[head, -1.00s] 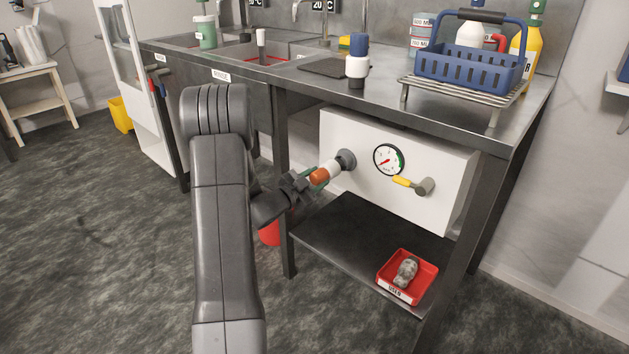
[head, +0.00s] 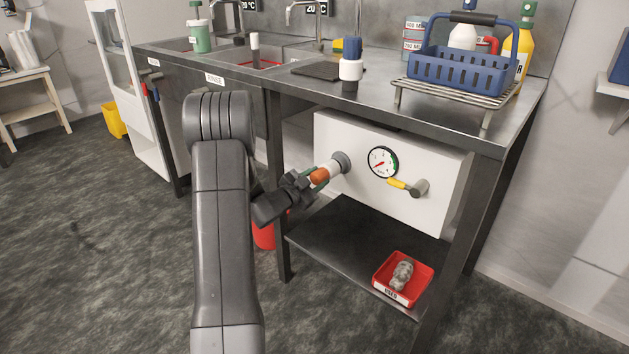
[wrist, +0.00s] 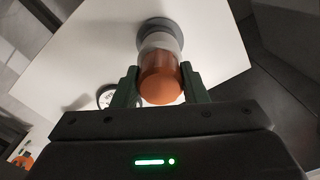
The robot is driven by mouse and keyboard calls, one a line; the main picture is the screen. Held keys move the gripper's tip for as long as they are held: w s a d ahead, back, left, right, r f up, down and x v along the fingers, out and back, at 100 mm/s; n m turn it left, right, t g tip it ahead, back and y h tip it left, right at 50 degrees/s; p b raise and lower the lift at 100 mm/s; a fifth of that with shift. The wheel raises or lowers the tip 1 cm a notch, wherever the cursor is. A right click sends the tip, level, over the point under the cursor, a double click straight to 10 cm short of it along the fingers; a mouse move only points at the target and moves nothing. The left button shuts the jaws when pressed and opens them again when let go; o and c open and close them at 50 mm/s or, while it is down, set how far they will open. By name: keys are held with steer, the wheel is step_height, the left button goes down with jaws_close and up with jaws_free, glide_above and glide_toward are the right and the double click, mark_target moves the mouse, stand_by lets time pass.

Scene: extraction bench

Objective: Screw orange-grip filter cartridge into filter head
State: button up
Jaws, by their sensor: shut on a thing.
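The filter cartridge has an orange grip (head: 319,176) and a white body (head: 332,167); its grip also shows in the wrist view (wrist: 160,84). My gripper (head: 313,179) is shut on the orange grip, with a green finger on each side in the wrist view. The cartridge's far end meets the grey round filter head (head: 342,160) on the white panel (head: 341,135). The cartridge looks in line with the head. I cannot tell how deep it sits or whether its thread is engaged.
A pressure gauge (head: 382,162) and a yellow-handled valve (head: 405,185) are right of the filter head. The dark lower shelf (head: 340,235) holds a red tray (head: 379,285) with a grey lump (head: 402,273). A blue-and-white cartridge (head: 350,68) stands on the bench above.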

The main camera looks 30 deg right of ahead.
steer(key=shift+d, duration=0.15)
steer(key=shift+f+m+b, duration=0.25)
steer(key=shift+m+b, duration=0.25)
steer(key=shift+b, duration=0.7)
steer(key=m+b, duration=0.3)
steer(key=b, duration=0.1)
steer(key=shift+m+b, duration=0.35)
steer(key=shift+m, duration=0.05)
steer(key=shift+r+m, duration=0.3)
steer(key=shift+m, duration=0.2)
steer(key=m, duration=0.3)
steer(key=o, duration=1.2)
